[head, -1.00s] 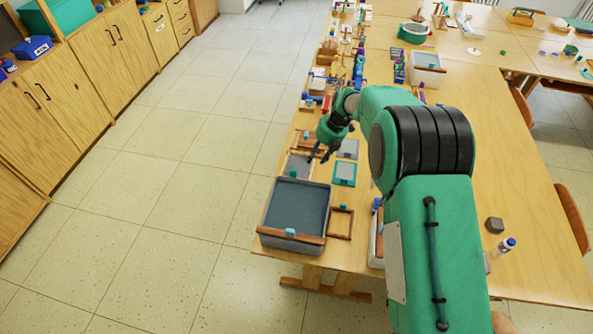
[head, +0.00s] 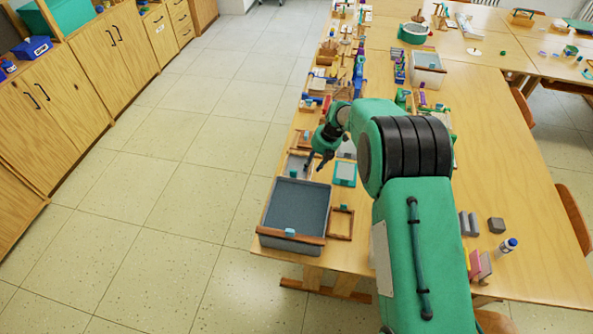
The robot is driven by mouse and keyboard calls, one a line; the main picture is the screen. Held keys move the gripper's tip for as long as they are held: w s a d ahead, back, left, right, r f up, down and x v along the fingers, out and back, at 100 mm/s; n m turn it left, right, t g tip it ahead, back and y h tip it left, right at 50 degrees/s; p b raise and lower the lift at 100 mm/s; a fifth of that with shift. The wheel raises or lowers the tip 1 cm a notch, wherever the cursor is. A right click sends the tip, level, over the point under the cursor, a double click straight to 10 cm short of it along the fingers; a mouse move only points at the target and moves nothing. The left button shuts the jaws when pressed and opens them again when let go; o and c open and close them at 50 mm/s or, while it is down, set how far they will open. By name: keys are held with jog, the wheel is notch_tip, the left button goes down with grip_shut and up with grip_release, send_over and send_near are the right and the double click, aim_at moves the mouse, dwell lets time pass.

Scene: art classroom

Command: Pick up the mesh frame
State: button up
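Several small frames lie near the left edge of the table. A grey mesh frame (head: 294,167) lies just behind the grey tub, partly covered by my gripper. A teal-edged frame with a grey panel (head: 344,174) lies to its right. A brown wooden frame (head: 341,224) with an open-looking middle lies right of the tub. I cannot tell for sure which one is the task's mesh frame. My gripper (head: 314,165) points down over or beside the grey mesh frame. Its fingers look apart, with nothing seen between them. Whether they touch the frame is unclear.
A grey tub (head: 268,215) with a wooden bar stands at the table's near left corner. Craft items crowd the left edge farther back. A white bottle (head: 507,246) and grey blocks (head: 495,225) stand at right. The table's right middle (head: 500,160) is clear.

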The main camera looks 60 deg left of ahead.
aim_at(309, 170)
jog(key=shift+b+x, duration=0.3)
jog(key=shift+x, duration=1.5)
grip_shut()
